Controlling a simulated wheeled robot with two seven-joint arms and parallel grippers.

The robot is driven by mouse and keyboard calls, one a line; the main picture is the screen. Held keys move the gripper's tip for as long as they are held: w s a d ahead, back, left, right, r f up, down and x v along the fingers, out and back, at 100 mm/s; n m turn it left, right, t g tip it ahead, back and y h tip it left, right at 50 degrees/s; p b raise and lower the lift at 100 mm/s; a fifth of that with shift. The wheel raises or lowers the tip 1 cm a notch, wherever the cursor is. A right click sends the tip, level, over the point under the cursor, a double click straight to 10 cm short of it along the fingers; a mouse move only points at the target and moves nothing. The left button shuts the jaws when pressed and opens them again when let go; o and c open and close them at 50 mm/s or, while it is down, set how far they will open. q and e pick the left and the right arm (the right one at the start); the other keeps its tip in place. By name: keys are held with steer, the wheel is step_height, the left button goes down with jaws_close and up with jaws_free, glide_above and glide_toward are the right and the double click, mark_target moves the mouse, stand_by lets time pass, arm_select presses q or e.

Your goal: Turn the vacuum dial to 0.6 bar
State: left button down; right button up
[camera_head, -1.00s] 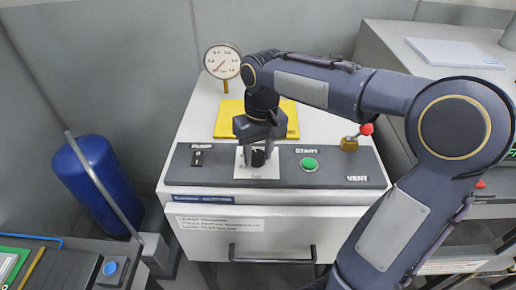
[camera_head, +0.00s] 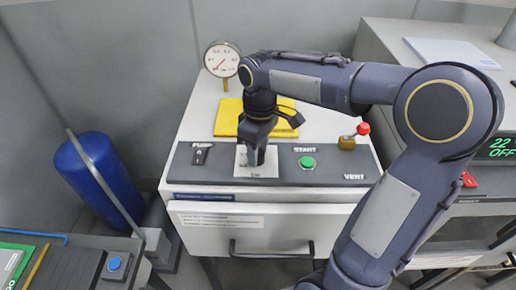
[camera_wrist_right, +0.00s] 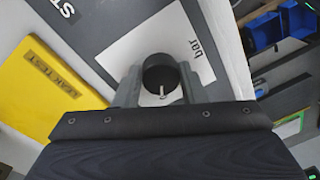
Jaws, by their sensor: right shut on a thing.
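The vacuum dial (camera_wrist_right: 160,70) is a dark round knob on a white plate (camera_wrist_right: 135,42) marked "bar". My right gripper (camera_wrist_right: 160,84) points down and is shut on the dial, one finger on each side. In the head view, my right gripper (camera_head: 256,160) covers most of the dial, and the scale numbers cannot be read. The round pressure gauge (camera_head: 222,60) stands at the back left of the bench. Its thin red needle slants, but its reading is too small to tell. My left gripper is not in view.
The panel carries a pump switch (camera_head: 200,154) on the left, a green start button (camera_head: 307,162) and a red-knobbed vent lever (camera_head: 362,129) on the right. A yellow leak test plate (camera_head: 228,112) lies behind. A blue cylinder (camera_head: 97,178) stands at left.

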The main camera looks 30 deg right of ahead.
mark_target(259, 152)
steer(key=shift+r, duration=0.1)
stand_by(0.3)
steer(key=o, duration=1)
step_height(259, 152, up, 8)
steer(key=shift+w+d+f, duration=0.1)
steer(key=shift+w+d, duration=0.05)
